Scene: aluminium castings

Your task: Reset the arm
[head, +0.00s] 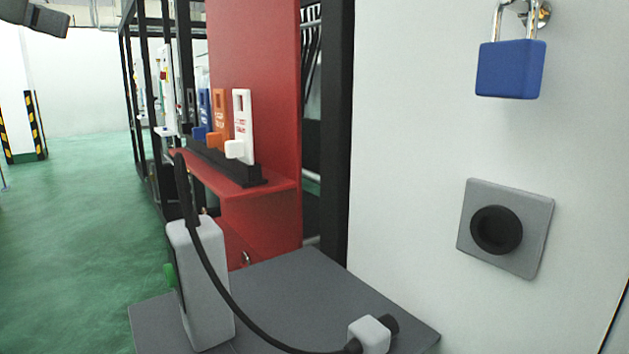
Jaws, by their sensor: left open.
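My left gripper (36,16) shows only in part, as a dark grey shape cut off by the top left corner of the head view. It is open, and nothing is seen held in it. It is up in the air, apart from the objects in view. Its fingertips cannot be made out clearly. My right gripper is not in view.
A grey shelf (290,290) in front bears a light grey box with a black cable. A red panel (255,60) has a ledge with several coloured tags. A blue padlock (510,69) hangs on the white wall, above a black round knob (496,230). Green floor lies open at left.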

